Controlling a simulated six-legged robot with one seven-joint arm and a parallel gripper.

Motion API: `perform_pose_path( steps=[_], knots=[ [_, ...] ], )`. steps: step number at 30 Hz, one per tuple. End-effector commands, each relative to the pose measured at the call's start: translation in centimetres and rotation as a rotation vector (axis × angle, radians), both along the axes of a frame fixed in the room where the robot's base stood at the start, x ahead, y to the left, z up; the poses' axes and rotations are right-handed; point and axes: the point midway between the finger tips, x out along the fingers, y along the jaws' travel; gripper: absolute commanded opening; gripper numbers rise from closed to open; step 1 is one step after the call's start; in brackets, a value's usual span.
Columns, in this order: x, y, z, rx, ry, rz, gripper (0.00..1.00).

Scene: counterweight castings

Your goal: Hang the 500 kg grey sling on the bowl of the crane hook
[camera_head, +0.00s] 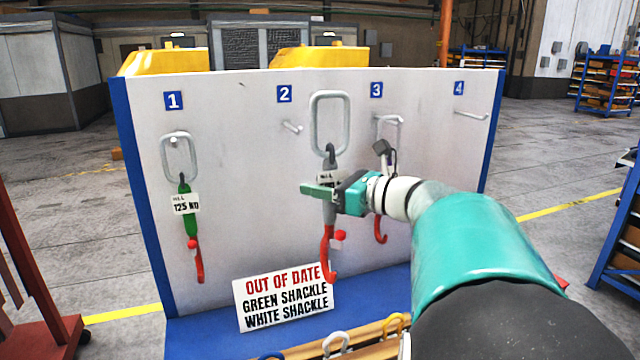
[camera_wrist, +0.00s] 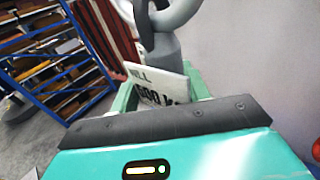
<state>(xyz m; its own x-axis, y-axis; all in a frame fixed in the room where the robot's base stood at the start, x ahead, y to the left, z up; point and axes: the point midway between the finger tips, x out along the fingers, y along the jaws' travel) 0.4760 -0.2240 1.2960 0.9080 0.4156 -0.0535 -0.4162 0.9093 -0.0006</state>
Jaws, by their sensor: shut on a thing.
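The grey sling (camera_head: 329,213) has a large grey ring at its top and a red hook at its lower end. My gripper (camera_head: 322,191) is shut on its grey body, below the ring. The sling hangs upright in front of the white board, between numbers 2 and 3. In the wrist view the grey sling (camera_wrist: 161,50) stands between the green fingers, and its white tag (camera_wrist: 155,88) reads what looks like 500 kg, partly covered. I see no crane hook in either view.
A green sling (camera_head: 189,215) tagged 125 kg hangs on peg 1. Peg 2 (camera_head: 292,127) and peg 4 (camera_head: 472,115) are bare. Another sling (camera_head: 380,228) hangs at peg 3, partly behind my gripper. An out-of-date sign (camera_head: 284,297) leans at the board's foot, near several shackles.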

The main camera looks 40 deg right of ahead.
Motion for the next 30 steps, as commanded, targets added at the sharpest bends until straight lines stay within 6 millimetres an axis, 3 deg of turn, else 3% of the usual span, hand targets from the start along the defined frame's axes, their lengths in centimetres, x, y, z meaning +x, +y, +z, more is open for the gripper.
perform_pose_path(
  steps=[30],
  knots=[
    [-4.6, 1.2, 0.4, -0.001, -0.004, 0.0, 0.0]
  ],
)
